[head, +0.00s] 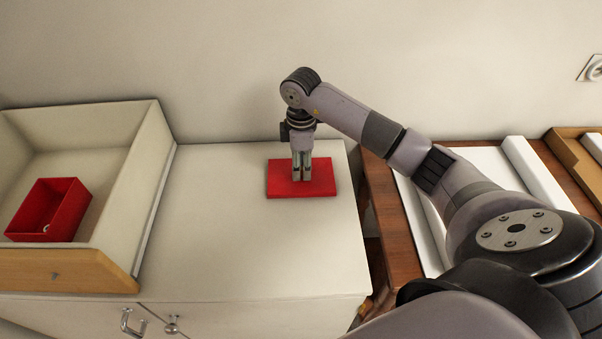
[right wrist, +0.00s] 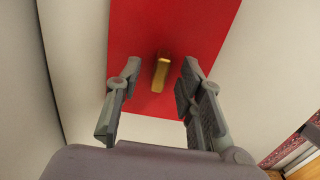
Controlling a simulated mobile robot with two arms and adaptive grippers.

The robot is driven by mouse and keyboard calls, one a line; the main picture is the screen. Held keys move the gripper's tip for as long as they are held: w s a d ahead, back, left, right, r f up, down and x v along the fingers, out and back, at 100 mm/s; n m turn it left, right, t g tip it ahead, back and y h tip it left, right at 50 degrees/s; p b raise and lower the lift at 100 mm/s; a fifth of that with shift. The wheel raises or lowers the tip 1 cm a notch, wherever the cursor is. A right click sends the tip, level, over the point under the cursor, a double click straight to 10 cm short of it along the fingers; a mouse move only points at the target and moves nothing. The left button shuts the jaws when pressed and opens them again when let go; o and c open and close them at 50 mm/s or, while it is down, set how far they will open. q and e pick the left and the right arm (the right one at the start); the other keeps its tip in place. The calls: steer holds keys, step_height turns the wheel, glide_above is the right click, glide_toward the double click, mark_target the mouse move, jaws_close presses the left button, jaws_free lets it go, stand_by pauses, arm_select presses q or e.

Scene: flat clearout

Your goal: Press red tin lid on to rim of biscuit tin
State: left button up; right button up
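The red tin lid (head: 322,187) lies flat on the white cabinet top, right of the drawer. In the right wrist view the lid (right wrist: 205,35) has a brass-coloured handle (right wrist: 161,74) standing on it. My right gripper (head: 301,178) points down over the lid. In the right wrist view its fingers are apart, one on each side of the handle, with gaps showing. An open red box, which looks like the biscuit tin (head: 67,202), stands in the drawer at the left, with a small pale thing inside. My left gripper is not in view.
The white drawer (head: 155,180) has raised walls and a wooden front (head: 60,271). The cabinet top (head: 230,240) between drawer and lid is clear. A wooden table (head: 390,215) with white panels stands to the right. A wall runs behind.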

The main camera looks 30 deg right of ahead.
steer(key=shift+c, duration=0.5)
jaws_close()
